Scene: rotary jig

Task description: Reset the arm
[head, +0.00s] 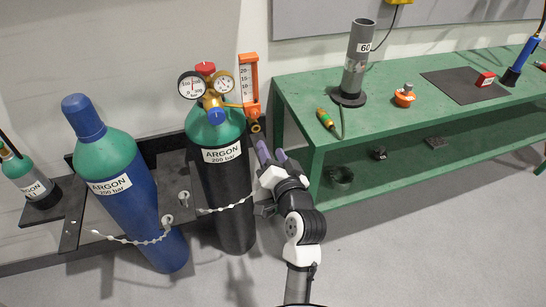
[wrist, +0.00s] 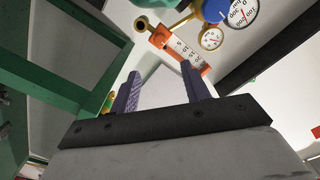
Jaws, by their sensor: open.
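My gripper (head: 270,155) is open and empty, reaching up in front of the wall between the black argon cylinder (head: 230,185) and the green workbench (head: 300,110). Its two purple fingers also show in the wrist view (wrist: 160,90), spread apart with nothing between them. Beyond the fingertips in the wrist view are the orange flowmeter (wrist: 180,48) and the pressure gauges (wrist: 211,39) of the regulator. In the head view the regulator (head: 213,98) sits on top of the black cylinder, above and to the left of my gripper.
A blue argon cylinder (head: 140,205) leans at left, chained to the rack. A small argon bottle (head: 30,178) stands further left. On the bench are a grey tube marked 60 (head: 356,65), an orange piece (head: 404,97) and a red block (head: 485,79). The floor at right is clear.

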